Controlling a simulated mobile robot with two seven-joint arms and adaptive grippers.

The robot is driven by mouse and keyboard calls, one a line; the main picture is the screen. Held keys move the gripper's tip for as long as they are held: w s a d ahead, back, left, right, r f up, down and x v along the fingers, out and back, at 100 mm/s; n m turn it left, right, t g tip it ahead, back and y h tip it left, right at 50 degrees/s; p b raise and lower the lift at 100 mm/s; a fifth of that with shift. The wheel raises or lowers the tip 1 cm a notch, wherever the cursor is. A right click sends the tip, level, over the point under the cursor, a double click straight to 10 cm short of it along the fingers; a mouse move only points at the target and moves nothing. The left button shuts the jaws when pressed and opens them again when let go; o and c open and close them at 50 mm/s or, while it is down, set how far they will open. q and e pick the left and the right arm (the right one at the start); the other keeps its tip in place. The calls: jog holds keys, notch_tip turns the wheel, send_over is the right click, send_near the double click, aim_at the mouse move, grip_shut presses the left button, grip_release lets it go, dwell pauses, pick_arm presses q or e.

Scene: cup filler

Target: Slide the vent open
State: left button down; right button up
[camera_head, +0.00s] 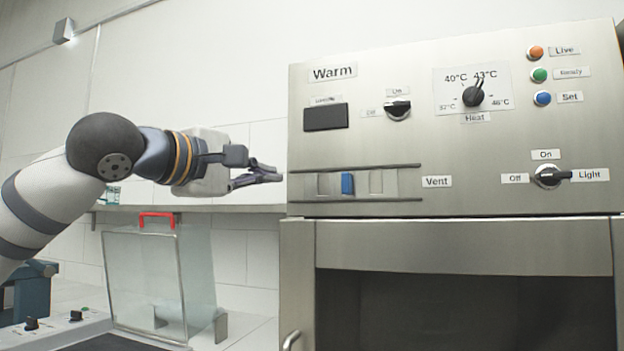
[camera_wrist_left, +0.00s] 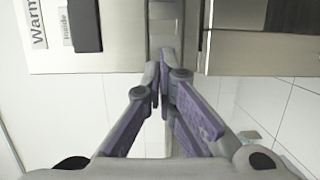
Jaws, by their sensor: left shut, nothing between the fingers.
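The vent slider is a blue tab (camera_head: 347,184) in a horizontal slot between two dark rails, left of the "Vent" label (camera_head: 437,181) on the steel "Warm" panel. Pale slots show on both sides of the tab. My left gripper (camera_head: 280,174) is shut and empty, its fingertips just left of the panel's left edge, at about the slot's height. In the left wrist view its purple-padded fingers (camera_wrist_left: 164,68) meet near the end of the vent track (camera_wrist_left: 165,30); the blue tab is not visible there. My right gripper is not in view.
The panel also carries a heat knob (camera_head: 473,95), an upper Off/On knob (camera_head: 397,109), a light knob (camera_head: 548,177) and coloured buttons. Below is a dark oven-like window (camera_head: 470,310). A glass pane with a red handle (camera_head: 157,219) stands at lower left.

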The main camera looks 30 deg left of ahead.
aim_at(347, 184)
pick_arm(q)
jog(key=w, duration=1)
jog(key=shift+w+f, duration=0.1)
jog(key=shift+w, duration=0.1)
jog(key=d, duration=0.3)
jog(key=shift+w+d, duration=0.2)
jog(key=shift+d, duration=0.3)
jog(key=shift+d, duration=0.1)
jog(key=shift+w+d, duration=0.25)
jog(key=shift+d, duration=0.5)
jog(key=shift+w+d, duration=0.2)
jog(key=shift+d, duration=0.5)
